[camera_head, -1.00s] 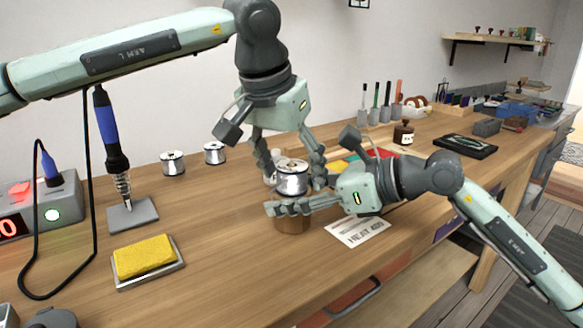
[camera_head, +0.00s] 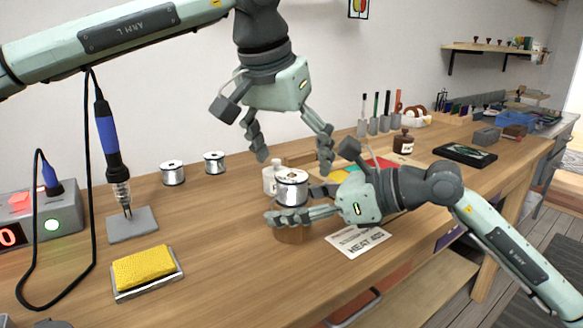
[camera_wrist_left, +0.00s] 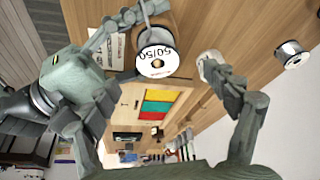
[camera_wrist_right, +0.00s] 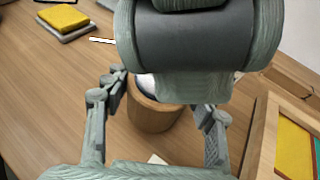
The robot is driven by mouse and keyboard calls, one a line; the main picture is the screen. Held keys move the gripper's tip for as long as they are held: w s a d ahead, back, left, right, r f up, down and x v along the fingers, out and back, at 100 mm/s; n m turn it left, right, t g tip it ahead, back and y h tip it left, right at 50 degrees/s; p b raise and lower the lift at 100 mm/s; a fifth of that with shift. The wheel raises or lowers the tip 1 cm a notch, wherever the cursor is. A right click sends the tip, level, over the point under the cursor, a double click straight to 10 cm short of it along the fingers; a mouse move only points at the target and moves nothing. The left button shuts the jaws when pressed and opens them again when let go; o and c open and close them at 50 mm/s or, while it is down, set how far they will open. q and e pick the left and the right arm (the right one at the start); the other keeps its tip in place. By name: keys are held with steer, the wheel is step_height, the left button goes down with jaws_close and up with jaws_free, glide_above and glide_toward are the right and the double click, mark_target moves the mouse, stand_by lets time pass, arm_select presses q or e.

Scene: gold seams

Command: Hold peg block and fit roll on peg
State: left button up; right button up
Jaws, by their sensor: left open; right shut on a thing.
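The silver solder roll (camera_head: 291,187) sits upright on top of the round wooden peg block (camera_head: 290,235).
Two other rolls (camera_head: 173,173) (camera_head: 214,162) stand at the back left. A yellow sponge (camera_head: 144,267), a soldering iron (camera_head: 112,150) and a printed card (camera_head: 357,240) lie around.

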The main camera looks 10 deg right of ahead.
arm_select(q)
steer(key=shift+r, duration=1.6)
arm_select(e)
steer(key=o, duration=1.4)
steer(key=shift+s+d, duration=0.1)
